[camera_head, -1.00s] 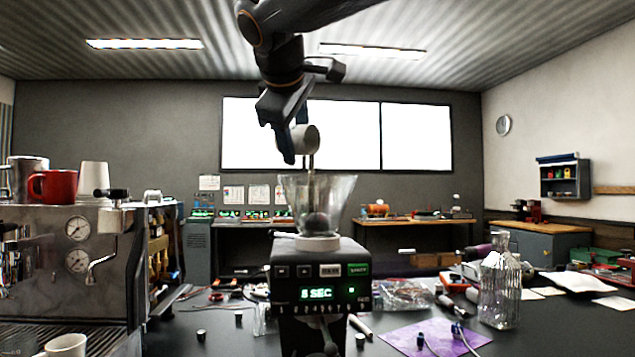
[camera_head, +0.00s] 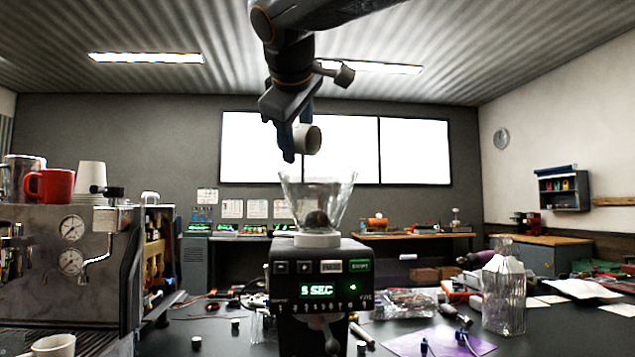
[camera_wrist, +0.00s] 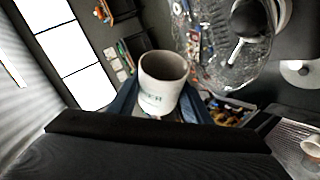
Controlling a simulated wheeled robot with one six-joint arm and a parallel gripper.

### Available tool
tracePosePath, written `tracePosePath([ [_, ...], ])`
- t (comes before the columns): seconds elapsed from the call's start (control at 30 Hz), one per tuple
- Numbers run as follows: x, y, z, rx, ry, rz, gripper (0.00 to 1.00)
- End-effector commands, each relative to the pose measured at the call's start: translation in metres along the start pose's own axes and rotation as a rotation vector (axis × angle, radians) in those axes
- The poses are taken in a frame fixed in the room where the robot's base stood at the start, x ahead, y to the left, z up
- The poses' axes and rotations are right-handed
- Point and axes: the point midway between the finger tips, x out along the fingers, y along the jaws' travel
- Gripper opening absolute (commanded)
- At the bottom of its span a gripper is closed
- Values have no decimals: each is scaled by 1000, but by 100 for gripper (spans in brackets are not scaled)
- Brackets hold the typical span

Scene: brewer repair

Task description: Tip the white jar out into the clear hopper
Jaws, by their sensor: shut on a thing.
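My gripper (camera_head: 290,146) is shut on the white jar (camera_head: 308,139), above the clear hopper (camera_head: 340,192). The jar lies tipped on its side, its mouth toward the right in the head view. The hopper stands on the black grinder (camera_head: 320,262), with a dark mass low inside it. In the wrist view the jar (camera_wrist: 163,85) sits between the two fingers of my gripper (camera_wrist: 158,106), its open mouth showing a brownish inside. The clear hopper (camera_wrist: 225,72) is beyond it. No stream shows under the jar.
An espresso machine (camera_head: 60,260) with a red mug (camera_head: 50,186) and white cups on top stands at the left. A clear bottle (camera_head: 503,290) and a purple mat (camera_head: 437,341) are at the right. Small dark pieces lie on the table.

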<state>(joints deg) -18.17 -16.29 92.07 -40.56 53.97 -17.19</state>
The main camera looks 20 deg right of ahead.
Motion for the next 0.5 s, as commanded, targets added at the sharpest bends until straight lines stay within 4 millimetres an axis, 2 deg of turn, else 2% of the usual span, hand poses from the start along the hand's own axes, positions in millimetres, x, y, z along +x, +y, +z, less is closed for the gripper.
tracePosePath([
  [0.5, 3, -5, 5, 53, 44, 23, 17],
])
